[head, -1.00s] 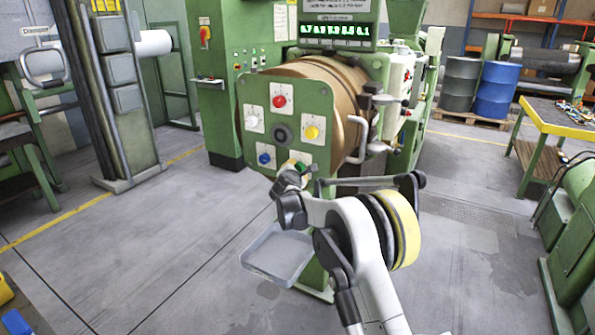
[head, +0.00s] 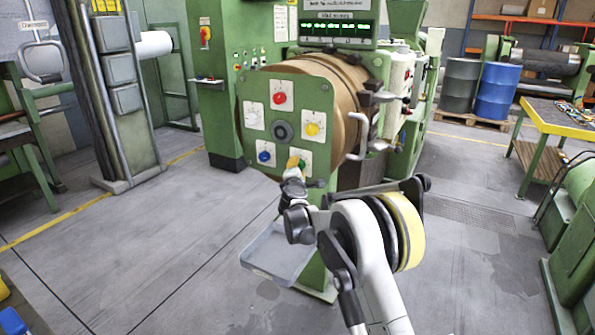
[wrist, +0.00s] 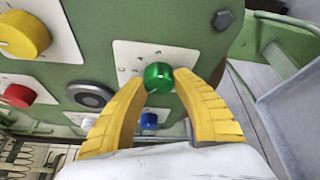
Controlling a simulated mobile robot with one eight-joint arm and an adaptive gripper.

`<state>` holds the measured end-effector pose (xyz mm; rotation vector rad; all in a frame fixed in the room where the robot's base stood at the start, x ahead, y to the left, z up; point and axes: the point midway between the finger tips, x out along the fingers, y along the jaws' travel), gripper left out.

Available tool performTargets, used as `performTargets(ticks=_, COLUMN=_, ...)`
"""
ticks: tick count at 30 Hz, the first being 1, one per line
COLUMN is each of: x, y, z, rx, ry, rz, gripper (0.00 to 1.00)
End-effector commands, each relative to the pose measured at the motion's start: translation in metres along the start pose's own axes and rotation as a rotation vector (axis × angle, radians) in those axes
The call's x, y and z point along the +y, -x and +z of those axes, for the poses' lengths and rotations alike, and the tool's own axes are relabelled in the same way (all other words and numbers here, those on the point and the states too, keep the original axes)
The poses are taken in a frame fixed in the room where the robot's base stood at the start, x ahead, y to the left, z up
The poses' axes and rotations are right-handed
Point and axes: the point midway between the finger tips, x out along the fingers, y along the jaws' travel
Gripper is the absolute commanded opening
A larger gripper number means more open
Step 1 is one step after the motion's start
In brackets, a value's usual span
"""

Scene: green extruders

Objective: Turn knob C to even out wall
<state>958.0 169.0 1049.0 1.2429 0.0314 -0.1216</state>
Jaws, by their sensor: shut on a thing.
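The green control panel (head: 312,93) on the extruder's round head carries white, red, yellow, blue and green knobs. Red (head: 279,98) is at the top, white (head: 253,119) and blue (head: 264,156) are on the left, and yellow (head: 312,129) is on the right. In the head view my gripper (head: 294,163) partly covers that knob.
A display (head: 337,41) above shows a green row too small to read. A grey tray (head: 277,255) sits below the panel, close under my arm. A handle (head: 357,140) juts out right of the panel.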

Motion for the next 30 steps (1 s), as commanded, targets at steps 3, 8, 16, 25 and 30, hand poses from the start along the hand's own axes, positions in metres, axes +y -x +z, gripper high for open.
performTargets(ticks=3, x=-0.0027, y=-0.0007, z=-0.0005, rx=-0.007, ry=-0.093, rz=0.048, gripper=0.04)
performTargets(ticks=8, x=-0.0029, y=-0.0008, z=-0.0009, rx=-0.017, ry=-0.23, rz=0.113, gripper=0.04)
performTargets(ticks=16, x=-0.0021, y=-0.0011, z=-0.001, rx=-0.033, ry=-0.458, rz=0.224, gripper=0.04)
performTargets(ticks=25, x=-0.0006, y=-0.001, z=-0.0007, rx=-0.048, ry=-0.672, rz=0.326, gripper=0.04)
performTargets(ticks=30, x=0.0001, y=-0.0009, z=-0.0008, rx=-0.053, ry=-0.753, rz=0.366, gripper=0.04)
